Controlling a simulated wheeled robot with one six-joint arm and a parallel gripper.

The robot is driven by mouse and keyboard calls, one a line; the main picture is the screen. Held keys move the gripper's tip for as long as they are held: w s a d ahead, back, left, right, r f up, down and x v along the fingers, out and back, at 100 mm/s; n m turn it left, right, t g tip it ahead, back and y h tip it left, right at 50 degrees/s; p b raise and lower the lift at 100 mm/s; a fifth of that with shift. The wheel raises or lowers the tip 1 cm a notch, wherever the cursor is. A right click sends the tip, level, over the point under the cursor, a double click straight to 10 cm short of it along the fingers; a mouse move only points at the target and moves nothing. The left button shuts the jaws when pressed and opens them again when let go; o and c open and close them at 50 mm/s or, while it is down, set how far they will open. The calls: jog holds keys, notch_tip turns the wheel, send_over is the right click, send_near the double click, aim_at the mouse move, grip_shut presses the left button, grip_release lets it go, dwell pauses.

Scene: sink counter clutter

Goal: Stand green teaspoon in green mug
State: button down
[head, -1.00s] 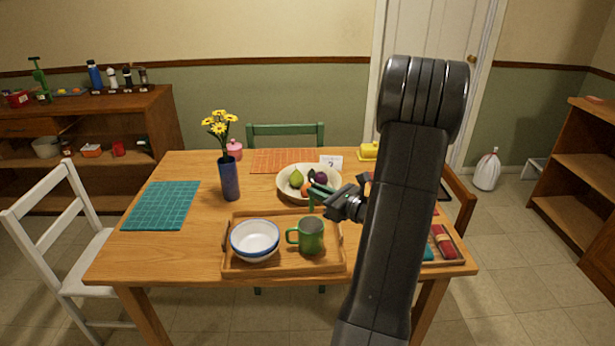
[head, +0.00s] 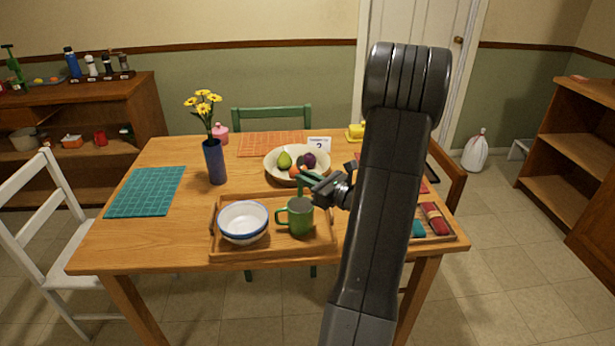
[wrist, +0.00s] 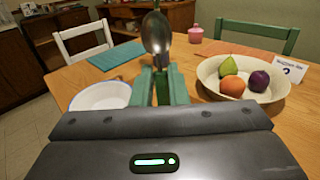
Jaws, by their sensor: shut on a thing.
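The green mug (head: 300,217) stands upright on the wooden tray, right of the white bowl, with its handle to the left. My gripper (head: 305,184) is just above and behind the mug's rim in the head view. In the wrist view its green fingers (wrist: 161,86) are shut on the green teaspoon. The spoon's shiny metal bowl (wrist: 157,33) points up, above the fingertips, and its green handle runs down between the fingers. The mug does not show in the wrist view. I cannot tell whether the handle's lower end is inside the mug.
The wooden tray (head: 270,250) also holds the white blue-rimmed bowl (head: 243,222). A fruit bowl (head: 275,166) stands close behind my gripper. A blue vase (head: 215,163) with yellow flowers is to the left. A cutlery box (head: 447,237) lies at the right. Bare table lies left of the tray.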

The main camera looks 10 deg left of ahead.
notch_tip(320, 180, down, 8)
jog(key=b, duration=0.6)
dwell(0.4)
jog(key=c, duration=1.3)
grip_release()
jog(key=shift+c, duration=0.2)
jog(key=v, duration=1.3)
jog(key=shift+s+d, duration=0.2)
jog(key=shift+d, duration=0.15)
jog(key=shift+w+a+r, duration=0.1)
jog(key=shift+a, duration=0.05)
